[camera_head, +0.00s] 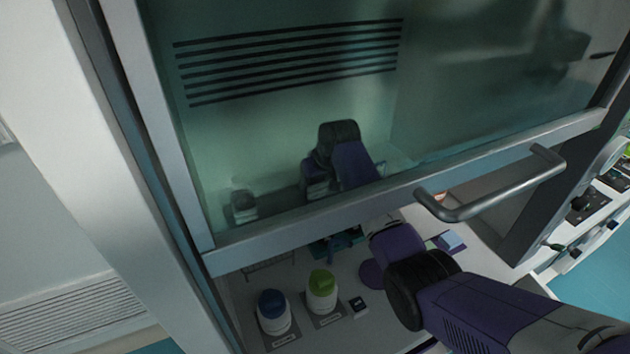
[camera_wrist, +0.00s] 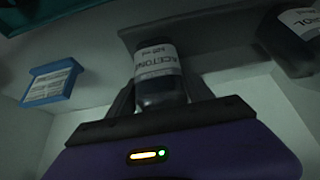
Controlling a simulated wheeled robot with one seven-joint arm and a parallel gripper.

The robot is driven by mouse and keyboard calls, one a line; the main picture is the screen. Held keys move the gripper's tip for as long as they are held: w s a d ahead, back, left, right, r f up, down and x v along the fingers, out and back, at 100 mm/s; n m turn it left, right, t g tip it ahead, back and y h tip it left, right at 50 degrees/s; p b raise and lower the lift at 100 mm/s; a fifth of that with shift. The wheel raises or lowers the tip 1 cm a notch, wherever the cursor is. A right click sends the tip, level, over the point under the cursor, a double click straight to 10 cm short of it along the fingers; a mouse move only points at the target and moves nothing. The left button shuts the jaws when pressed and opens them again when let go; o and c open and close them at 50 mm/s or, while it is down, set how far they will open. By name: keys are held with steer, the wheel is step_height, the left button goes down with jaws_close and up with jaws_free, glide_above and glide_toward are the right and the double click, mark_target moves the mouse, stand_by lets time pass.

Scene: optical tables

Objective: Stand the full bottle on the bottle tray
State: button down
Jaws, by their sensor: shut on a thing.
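The liquid level is not visible.
A second labelled bottle (camera_wrist: 292,38) stands at upper right, and a blue-edged box (camera_wrist: 50,83) at left. A blue-capped jar (camera_head: 273,312) and green-capped jar (camera_head: 321,292) stand near the front. The sash handle (camera_head: 490,198) and frame are close above my arm.

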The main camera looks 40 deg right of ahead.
steer(key=shift+f, duration=0.35)
steer(key=shift+c, duration=2)
jaws_free()
steer(key=shift+f, duration=0.15)
steer(key=shift+s+r, duration=0.2)
steer(key=shift+r, duration=0.4)
steer(key=v, duration=1.1)
steer(key=shift+b, duration=0.4)
steer(key=shift+a, duration=0.15)
